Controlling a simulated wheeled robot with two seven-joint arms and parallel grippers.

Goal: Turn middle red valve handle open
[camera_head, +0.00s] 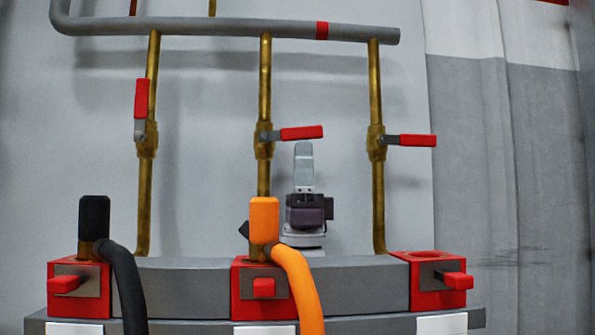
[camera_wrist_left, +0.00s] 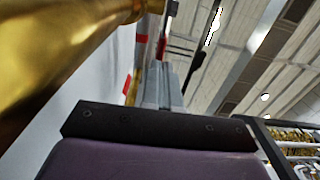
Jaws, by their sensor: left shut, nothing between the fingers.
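The middle red valve handle (camera_head: 302,132) sticks out level to the right from its brass valve on the middle pipe (camera_head: 264,90). My left gripper (camera_head: 304,148) points upward just below this handle, right of the pipe, with its fingers shut and empty. In the head view the fingertips appear close under the handle; I cannot tell if they touch it. In the left wrist view the shut grey fingers (camera_wrist_left: 170,85) rise past a large blurred brass pipe (camera_wrist_left: 60,45). My right gripper is in neither view.
The left red handle (camera_head: 142,98) stands upright along its pipe; the right red handle (camera_head: 418,140) lies level. Below, an orange hose (camera_head: 300,285) and a black hose (camera_head: 125,285) rise from red blocks. A grey pipe (camera_head: 220,27) runs across the top.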

